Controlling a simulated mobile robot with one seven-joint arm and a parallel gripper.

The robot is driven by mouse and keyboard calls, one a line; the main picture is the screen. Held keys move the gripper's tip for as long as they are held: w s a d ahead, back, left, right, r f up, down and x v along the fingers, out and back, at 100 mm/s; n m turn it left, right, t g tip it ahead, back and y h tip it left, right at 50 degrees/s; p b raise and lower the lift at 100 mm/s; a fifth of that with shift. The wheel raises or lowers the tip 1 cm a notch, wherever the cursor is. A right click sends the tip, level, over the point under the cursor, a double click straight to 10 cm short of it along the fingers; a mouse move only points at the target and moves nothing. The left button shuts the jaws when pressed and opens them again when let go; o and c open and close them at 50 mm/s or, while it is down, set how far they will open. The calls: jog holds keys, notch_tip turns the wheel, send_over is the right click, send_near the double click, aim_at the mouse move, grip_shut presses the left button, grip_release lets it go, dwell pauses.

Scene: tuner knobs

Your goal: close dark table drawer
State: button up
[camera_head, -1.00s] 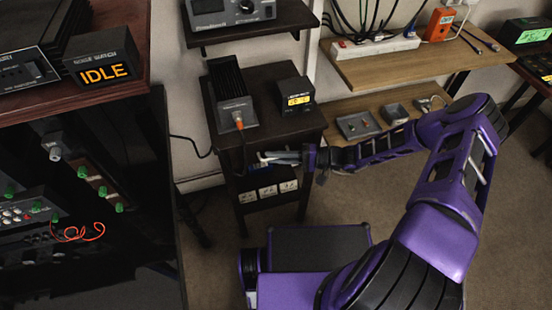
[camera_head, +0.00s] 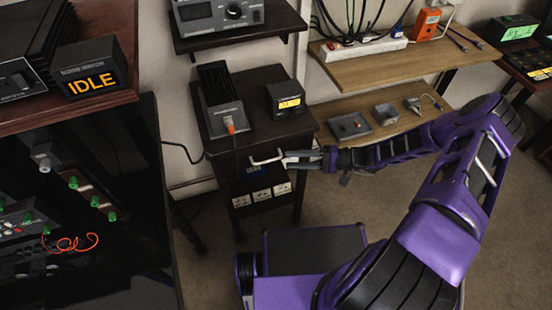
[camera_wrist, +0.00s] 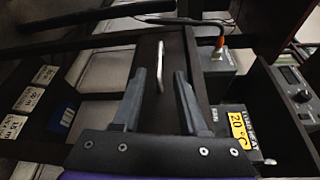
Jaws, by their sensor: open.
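The dark table (camera_head: 222,146) stands in the middle of the head view. Its drawer front (camera_wrist: 172,44) is a dark panel with a pale bar handle (camera_wrist: 159,68) in the wrist view. The handle (camera_head: 266,158) also shows in the head view, below the table's top edge. How far out the drawer stands is hard to tell. My gripper (camera_head: 286,160) is open and empty in front of the drawer. In the wrist view its fingertips (camera_wrist: 160,78) lie on either side of the handle's near end, apart from it.
A heat-sinked device (camera_head: 218,98) and a small yellow display (camera_head: 287,98) stand on the tabletop. Wooden shelves (camera_head: 400,70) stand at right; the floor between is open.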

jog(key=s+d, duration=0.1)
jog(key=d, duration=0.8)
jog(key=shift+r, duration=0.4)
